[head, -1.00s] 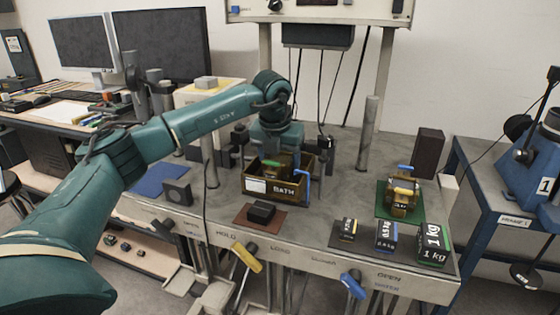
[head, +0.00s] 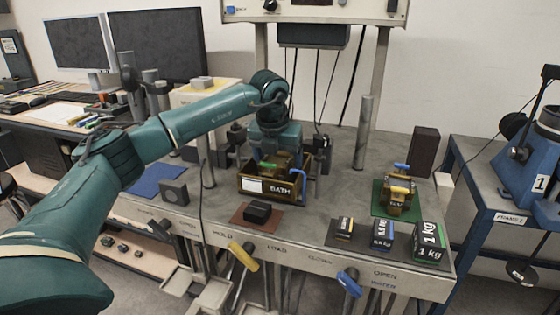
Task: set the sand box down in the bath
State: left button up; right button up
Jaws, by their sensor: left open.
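The bath (head: 290,190) is an open dark brown box marked BATH, standing on the grey bench top. A small brown-gold box (head: 284,162) sits inside it, with a yellow-green piece at its top left; I take it to be the sand box, but its label cannot be read. The bath's front wall hides its lower part. My left gripper (head: 272,166) points down over the bath, open, with its fingers about the box; contact cannot be told. My right gripper is not in view.
Black weights, one marked 1 kg (head: 430,242), stand at the front right. A dark block (head: 257,212) lies on a brown mat before the bath. Posts rise from the bench.

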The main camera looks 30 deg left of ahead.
pick_arm(q)
jog(key=shift+s+a+f, duration=0.25)
jog(key=shift+a+f, duration=0.1)
jog(key=shift+a, duration=0.2)
jog(key=shift+d, duration=0.15)
jog(key=shift+f, duration=0.1)
jog(key=shift+d+r, duration=0.1)
jog(key=shift+r, duration=0.25)
jog(key=v, duration=1.3)
jog(key=shift+r, duration=0.2)
jog(key=shift+w, duration=0.1)
